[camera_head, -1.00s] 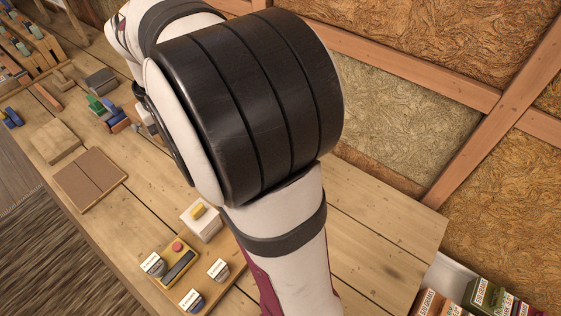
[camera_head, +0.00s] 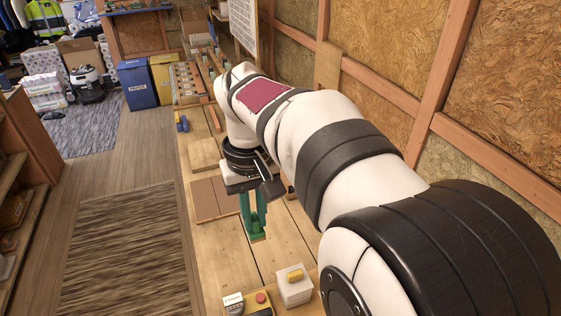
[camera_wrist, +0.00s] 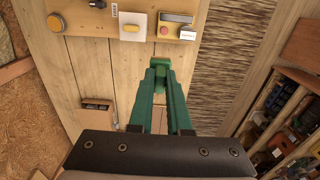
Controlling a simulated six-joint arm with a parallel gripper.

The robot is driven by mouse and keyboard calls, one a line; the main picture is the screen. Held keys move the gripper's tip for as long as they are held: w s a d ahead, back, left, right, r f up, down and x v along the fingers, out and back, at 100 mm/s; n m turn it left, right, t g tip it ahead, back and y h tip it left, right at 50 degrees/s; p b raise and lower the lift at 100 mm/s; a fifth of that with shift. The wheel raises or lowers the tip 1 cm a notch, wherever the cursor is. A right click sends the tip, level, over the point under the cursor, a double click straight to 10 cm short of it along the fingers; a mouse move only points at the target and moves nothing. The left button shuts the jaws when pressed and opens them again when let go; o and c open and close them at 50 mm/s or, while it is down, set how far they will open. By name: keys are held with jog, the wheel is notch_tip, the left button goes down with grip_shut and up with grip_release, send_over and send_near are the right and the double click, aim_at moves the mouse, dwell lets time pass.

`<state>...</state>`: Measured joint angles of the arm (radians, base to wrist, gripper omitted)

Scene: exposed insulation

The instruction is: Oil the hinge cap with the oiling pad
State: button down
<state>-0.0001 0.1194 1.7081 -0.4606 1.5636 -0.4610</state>
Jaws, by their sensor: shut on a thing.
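My gripper (camera_wrist: 160,66) points down over the bench, its long green fingers shut on a small dark green thing (camera_wrist: 160,72) at their tips. The fingers hide most of it, so I cannot tell whether it is the oiling pad. In the head view my gripper (camera_head: 254,222) hangs beside the brown panel. A white block (camera_head: 295,292) with a yellow pad-like piece (camera_head: 295,275) on top stands nearer the front; it also shows at the top of the wrist view (camera_wrist: 133,36). A round orange cap (camera_wrist: 56,22) lies at the wrist view's upper left. I cannot tell which is the hinge cap.
A yellow box with a red button (camera_head: 261,298) and a labelled container (camera_head: 233,302) stand by the white block. A brown two-part panel (camera_head: 208,197) and a wooden block (camera_head: 204,153) lie on the bench. The insulated wall runs along the right; bare planks lie between gripper and white block.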

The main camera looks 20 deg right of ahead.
dwell(0.5)
jog(key=s+d+f+m, duration=0.3)
jog(key=s+d, duration=0.1)
jog(key=d, duration=0.5)
jog(key=s+d+f+m, duration=0.3)
jog(key=s+d, duration=0.1)
jog(key=d, duration=0.6)
jog(key=s+d+f+m, duration=0.3)
jog(key=s+d, duration=0.2)
jog(key=d, duration=0.4)
jog(key=shift+w+f, duration=0.15)
jog(key=shift+f, duration=2.55)
jog(key=shift+d+f, duration=0.3)
jog(key=shift+f, duration=0.3)
jog(key=shift+d+f, duration=0.3)
jog(key=shift+f, duration=0.25)
jog(key=shift+a, duration=0.65)
notch_tip(320, 180, up, 8)
